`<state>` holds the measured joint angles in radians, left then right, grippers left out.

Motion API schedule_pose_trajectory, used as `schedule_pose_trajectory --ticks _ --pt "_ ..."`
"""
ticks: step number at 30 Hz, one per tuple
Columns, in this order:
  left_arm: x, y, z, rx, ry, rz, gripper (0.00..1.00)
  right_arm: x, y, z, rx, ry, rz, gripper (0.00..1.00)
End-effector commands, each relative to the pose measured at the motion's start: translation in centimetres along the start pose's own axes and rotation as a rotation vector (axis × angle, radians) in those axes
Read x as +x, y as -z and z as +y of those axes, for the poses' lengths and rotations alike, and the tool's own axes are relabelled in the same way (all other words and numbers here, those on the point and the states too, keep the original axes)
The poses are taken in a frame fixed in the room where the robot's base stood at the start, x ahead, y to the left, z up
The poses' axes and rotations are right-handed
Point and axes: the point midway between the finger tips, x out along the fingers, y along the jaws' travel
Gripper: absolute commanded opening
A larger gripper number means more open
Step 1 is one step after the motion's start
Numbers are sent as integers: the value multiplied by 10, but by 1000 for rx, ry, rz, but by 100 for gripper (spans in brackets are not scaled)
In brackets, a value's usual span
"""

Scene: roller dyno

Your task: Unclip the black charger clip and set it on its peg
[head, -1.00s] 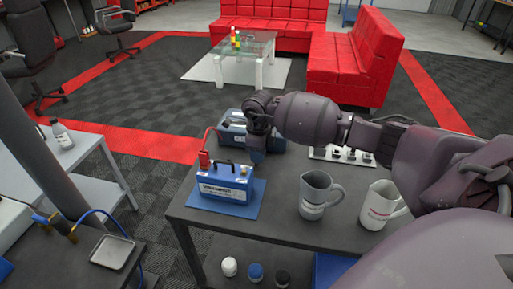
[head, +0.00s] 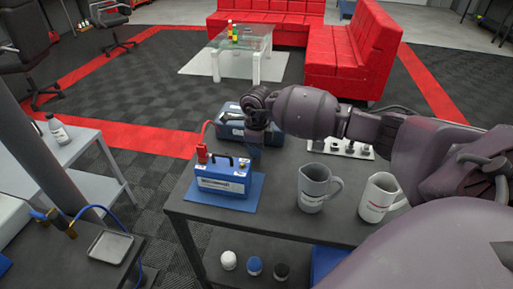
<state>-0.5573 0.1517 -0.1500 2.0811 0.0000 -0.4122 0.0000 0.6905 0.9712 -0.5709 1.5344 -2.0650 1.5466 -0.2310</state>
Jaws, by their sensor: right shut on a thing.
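My right gripper (head: 254,154) points down at the right end of the blue-and-white battery (head: 222,184). It is shut, apparently on the black charger clip, which the dark fingers hide almost wholly. I cannot tell whether the clip still touches the terminal. A red clip (head: 202,153) with a red cable sits on the battery's left terminal. A pale plate with several dark upright pieces (head: 342,148) lies behind the mugs, partly under my right arm; I cannot make out which is the peg. My left gripper is out of view.
A dark blue box (head: 231,131), partly covered by my wrist, stands behind the battery. A grey mug (head: 314,188) and a white mug (head: 378,198) stand to its right. The dark table (head: 272,222) is bare along its front. A lower shelf holds several small jars.

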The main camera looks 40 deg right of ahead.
Motion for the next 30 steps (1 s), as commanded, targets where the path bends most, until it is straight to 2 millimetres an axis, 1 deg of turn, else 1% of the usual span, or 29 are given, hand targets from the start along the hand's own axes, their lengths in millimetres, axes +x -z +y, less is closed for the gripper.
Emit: schedule_pose_trajectory --ticks 30 --pt "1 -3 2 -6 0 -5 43 5 0 0 0 0 0 1"
